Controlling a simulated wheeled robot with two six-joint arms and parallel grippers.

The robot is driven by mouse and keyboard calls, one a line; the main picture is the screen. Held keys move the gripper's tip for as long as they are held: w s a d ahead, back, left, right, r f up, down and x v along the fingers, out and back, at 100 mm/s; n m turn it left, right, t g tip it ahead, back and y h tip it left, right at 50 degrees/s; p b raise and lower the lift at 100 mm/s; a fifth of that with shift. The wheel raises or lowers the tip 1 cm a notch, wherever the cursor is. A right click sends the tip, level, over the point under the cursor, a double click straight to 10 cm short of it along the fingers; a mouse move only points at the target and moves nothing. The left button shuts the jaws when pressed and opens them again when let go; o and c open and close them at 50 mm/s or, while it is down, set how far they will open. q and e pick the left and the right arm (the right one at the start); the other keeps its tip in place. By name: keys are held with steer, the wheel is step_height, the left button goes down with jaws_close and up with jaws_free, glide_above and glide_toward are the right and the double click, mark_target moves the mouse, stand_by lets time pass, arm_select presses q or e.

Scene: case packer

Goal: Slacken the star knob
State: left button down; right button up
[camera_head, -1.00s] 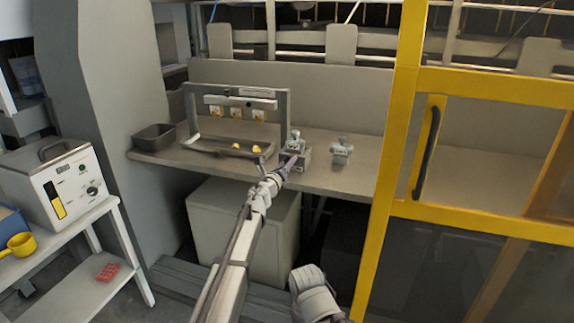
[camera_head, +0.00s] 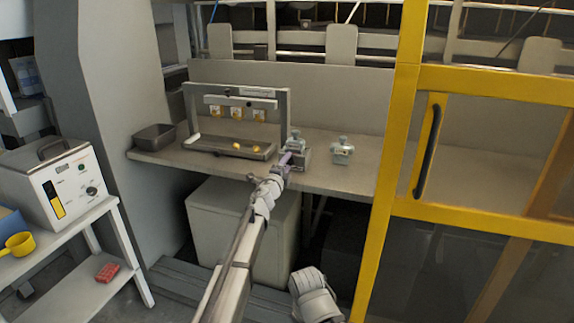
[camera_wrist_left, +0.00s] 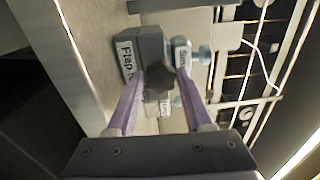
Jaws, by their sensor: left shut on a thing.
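The dark star knob (camera_wrist_left: 160,80) sits at the front of a grey block labelled "Flap" (camera_wrist_left: 150,46) in the left wrist view. My left gripper (camera_wrist_left: 162,73) has its two purple fingers on either side of the knob and is shut on it. In the head view the left gripper (camera_head: 286,159) is at the front of the grey block (camera_head: 301,157) on the bench, and the knob is too small to make out there.
A second, similar grey block (camera_head: 342,153) stands to the right on the bench (camera_head: 350,183). A tray (camera_head: 205,147) with small yellow pieces lies under a frame (camera_head: 187,108) to the left. A yellow-framed door (camera_head: 435,150) bounds the right side.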

arm_select(q)
steer(key=n, duration=0.7)
steer(key=shift+f+n+y, duration=0.1)
steer(key=shift+n+y, duration=0.2)
steer(key=shift+n, duration=0.1)
steer(key=n, duration=0.6)
steer(key=shift+d+n+y, duration=0.15)
steer(key=shift+n+y, duration=0.15)
steer(key=shift+n, duration=0.1)
steer(key=shift+s, duration=0.1)
steer(key=shift+c, duration=1.5)
jaws_free()
steer(key=v, duration=0.7)
steer(key=shift+s, duration=0.35)
